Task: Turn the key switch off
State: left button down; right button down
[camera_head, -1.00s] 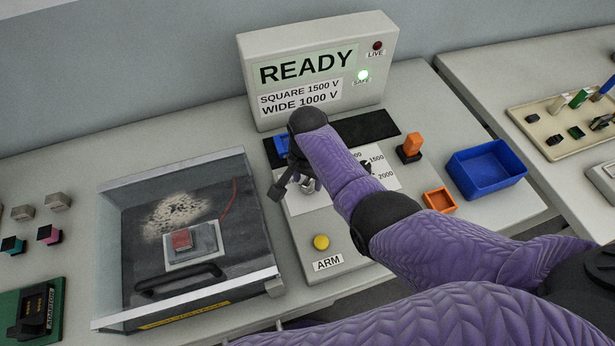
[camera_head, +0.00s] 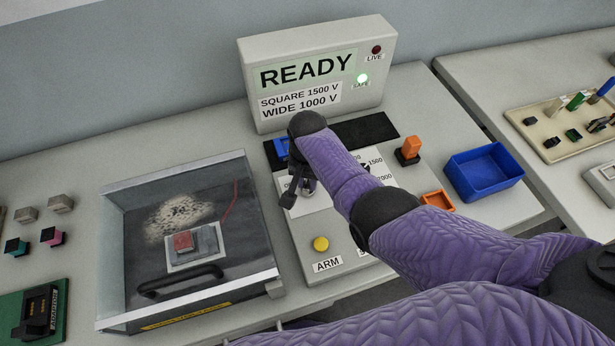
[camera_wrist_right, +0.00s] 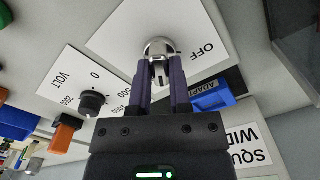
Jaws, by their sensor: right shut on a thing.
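The key switch (camera_wrist_right: 159,50) is a round silver metal lock on a white label. In the right wrist view it lies between my fingertips, with the word OFF to its right. My right gripper (camera_wrist_right: 160,76) is shut on the key of the switch. In the head view my right gripper (camera_head: 294,190) is over the left part of the control panel (camera_head: 341,237). There the silver key switch (camera_head: 309,187) shows only partly beside the gripper, and my forearm hides some of the panel. My left gripper is not in view.
A yellow ARM button (camera_head: 320,244) is on the panel's front. A black VOLT knob (camera_wrist_right: 92,99) is near the switch. The display box (camera_head: 318,70) reads READY, with its green SAFE lamp lit. A clear-lidded test box (camera_head: 187,240) stands left. A blue bin (camera_head: 485,172) stands right.

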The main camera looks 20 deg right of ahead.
jog(key=n, duration=0.2)
jog(key=shift+n+p, duration=0.4)
jog(key=n, duration=0.2)
jog(key=shift+n, duration=0.4)
jog(key=n+p, duration=0.1)
jog(key=n, duration=0.6)
jog(key=shift+n, duration=1.3)
